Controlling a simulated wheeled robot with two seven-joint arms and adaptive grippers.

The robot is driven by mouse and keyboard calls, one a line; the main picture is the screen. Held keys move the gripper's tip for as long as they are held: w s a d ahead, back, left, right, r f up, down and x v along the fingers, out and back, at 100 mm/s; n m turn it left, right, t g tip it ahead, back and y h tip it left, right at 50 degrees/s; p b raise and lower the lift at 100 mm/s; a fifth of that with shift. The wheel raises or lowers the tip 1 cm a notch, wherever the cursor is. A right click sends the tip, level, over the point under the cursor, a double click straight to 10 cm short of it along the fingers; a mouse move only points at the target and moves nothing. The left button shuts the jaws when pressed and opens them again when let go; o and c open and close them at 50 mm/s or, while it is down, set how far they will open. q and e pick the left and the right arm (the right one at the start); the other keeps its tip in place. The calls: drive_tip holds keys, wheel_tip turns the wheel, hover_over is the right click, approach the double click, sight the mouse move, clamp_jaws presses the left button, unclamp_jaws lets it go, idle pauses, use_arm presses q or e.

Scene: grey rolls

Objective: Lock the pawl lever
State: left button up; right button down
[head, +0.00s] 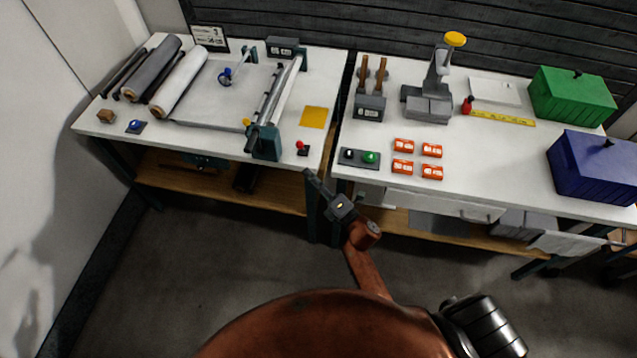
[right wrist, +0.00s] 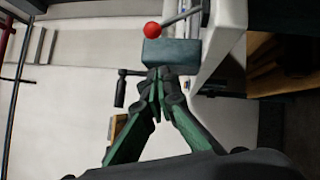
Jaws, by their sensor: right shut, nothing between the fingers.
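A small red-knobbed lever (head: 299,145), which I take to be the pawl lever, stands at the front right of the left table, beside the teal end block (head: 265,146) of a roller frame. In the right wrist view its red ball (right wrist: 152,29) sits on a grey rod, above the teal block (right wrist: 172,52). My right gripper (head: 309,173) is shut and empty, just off the table's front edge. Its closed tips (right wrist: 160,73) appear in front of the teal block, apart from the red ball. I cannot tell the lever's locked state. My left gripper is not in view.
A dark crank handle (right wrist: 120,90) juts out beside the block. A yellow square (head: 313,117) lies behind the lever. A gap separates the left table from the right table (head: 490,165), which holds orange pieces, a switch box (head: 360,158) and bins. The floor in front is clear.

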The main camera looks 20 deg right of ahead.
sight(301, 147)
drive_tip(key=w+r, duration=0.1)
drive_tip(key=w, duration=0.5)
drive_tip(key=shift+w+d+r, duration=0.2)
drive_tip(key=shift+d+r, duration=0.05)
drive_tip(key=shift+r, duration=0.15)
